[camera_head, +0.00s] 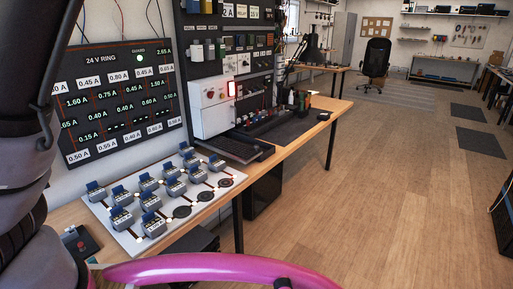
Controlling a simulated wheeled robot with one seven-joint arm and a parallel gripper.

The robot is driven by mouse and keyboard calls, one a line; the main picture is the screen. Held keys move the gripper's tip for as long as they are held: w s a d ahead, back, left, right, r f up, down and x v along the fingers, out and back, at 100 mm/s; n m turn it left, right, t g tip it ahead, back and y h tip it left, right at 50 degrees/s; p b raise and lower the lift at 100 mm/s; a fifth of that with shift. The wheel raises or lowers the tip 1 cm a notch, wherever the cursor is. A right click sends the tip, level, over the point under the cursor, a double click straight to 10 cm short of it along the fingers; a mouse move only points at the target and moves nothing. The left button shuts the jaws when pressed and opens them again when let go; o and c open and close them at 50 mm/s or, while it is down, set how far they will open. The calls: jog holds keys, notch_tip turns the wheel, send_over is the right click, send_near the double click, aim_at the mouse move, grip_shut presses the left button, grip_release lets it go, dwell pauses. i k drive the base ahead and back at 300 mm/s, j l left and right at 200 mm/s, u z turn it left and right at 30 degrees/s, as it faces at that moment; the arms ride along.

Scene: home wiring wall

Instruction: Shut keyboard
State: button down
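The keyboard (235,147) looks like a dark, flat slab on the wooden bench, below the white control box on the wall panel. It lies at an angle, just behind the board of blue-topped modules. Whether it is a loose keyboard or a pull-out or folding one, I cannot tell at this size. My dark arm fills the left edge of the view, and no gripper fingers show. Nothing of mine is seen touching the keyboard.
The wooden bench (283,146) runs along the left wall. A white board (205,202) with several modules stands in front of the keyboard. A white control box (212,117) is on the panel above. A magenta curved part crosses the bottom. The wooden floor (370,190) is clear.

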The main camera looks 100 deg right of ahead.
aim_at(244, 153)
jog(key=z, duration=3.1)
